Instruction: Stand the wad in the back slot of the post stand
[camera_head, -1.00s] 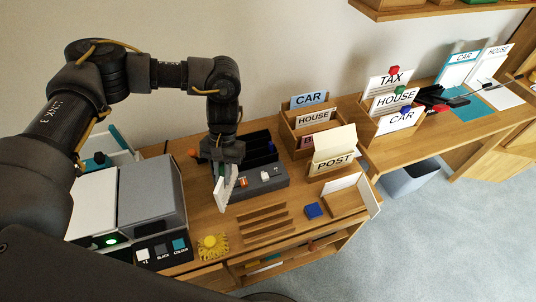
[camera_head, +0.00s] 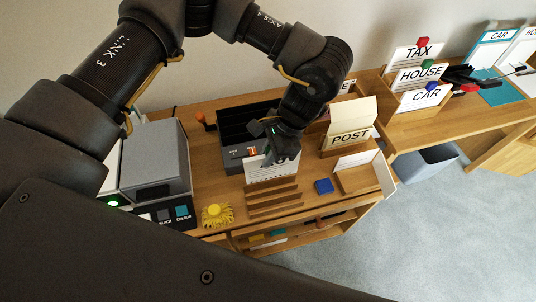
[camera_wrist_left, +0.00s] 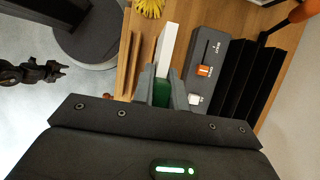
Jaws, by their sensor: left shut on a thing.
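My left gripper (camera_head: 274,140) is shut on the wad (camera_head: 272,170), a white upright sheaf with dark print along its top. The wad shows edge-on between the fingers in the left wrist view (camera_wrist_left: 167,48). A low wooden rack with parallel slats (camera_head: 273,200) lies just in front of and below the wad; contact between them cannot be told. A wooden holder labelled POST (camera_head: 350,138) stands to the right with a cream card behind its label. A dark claw-like part, apparently my right gripper (camera_wrist_left: 35,72), shows small in the wrist view.
A grey-fronted box with dark compartments (camera_head: 236,158) is close behind the wad. A blue block (camera_head: 324,186) and a yellow tufted thing (camera_head: 217,215) flank the slatted rack. A grey machine (camera_head: 153,160) stands left. A white-walled wooden tray (camera_head: 358,174) stands right.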

